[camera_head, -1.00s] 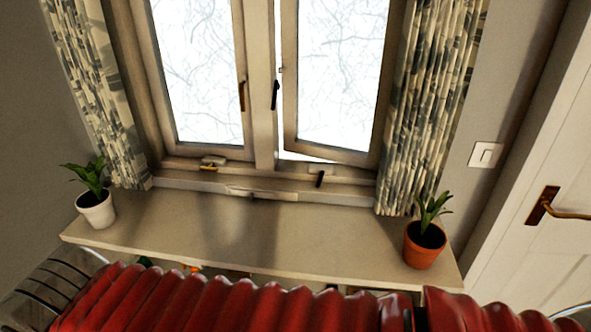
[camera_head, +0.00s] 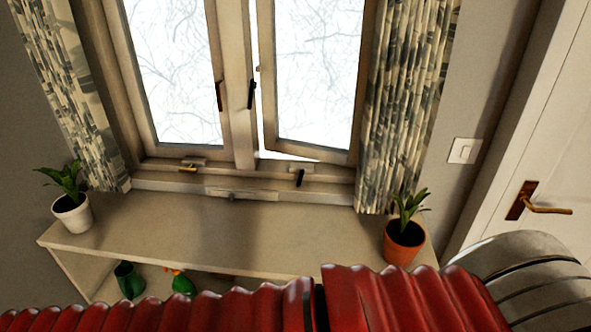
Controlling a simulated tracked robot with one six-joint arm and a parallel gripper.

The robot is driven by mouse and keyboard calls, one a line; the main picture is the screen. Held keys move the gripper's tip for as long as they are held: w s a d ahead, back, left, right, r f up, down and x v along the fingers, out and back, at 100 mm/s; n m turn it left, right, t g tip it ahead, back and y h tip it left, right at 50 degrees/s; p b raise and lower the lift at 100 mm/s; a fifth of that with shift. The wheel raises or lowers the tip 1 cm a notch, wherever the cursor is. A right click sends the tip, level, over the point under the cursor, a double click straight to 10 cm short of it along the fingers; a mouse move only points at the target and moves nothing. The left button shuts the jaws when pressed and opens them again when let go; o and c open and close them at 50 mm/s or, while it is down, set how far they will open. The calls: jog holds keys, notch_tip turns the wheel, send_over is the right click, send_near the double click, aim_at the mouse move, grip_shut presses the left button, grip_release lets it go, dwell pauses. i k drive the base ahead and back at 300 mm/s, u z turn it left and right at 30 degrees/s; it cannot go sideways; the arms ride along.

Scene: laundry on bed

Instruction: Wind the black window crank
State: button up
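The black window crank (camera_head: 300,178) is small and dark. It sits on the lower frame under the right window pane, which stands ajar. A brass crank (camera_head: 189,168) sits on the frame under the left pane. A black handle (camera_head: 251,94) is on the middle post and a brown handle (camera_head: 219,96) on the left sash. My gripper is not in view. Only a red ribbed sleeve of my arm crosses the bottom of the picture, well below and in front of the window.
A shelf (camera_head: 215,235) runs below the window. A plant in a white pot (camera_head: 73,213) stands at its left end, one in an orange pot (camera_head: 404,243) at its right. Curtains (camera_head: 405,100) hang on both sides. A door (camera_head: 545,150) with a brass handle is at the right.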

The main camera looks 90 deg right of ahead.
aim_at(302, 172)
jog(key=k, duration=0.5)
jog(key=z, duration=0.95)
jog(key=i, duration=0.5)
jog(key=u, duration=0.2)
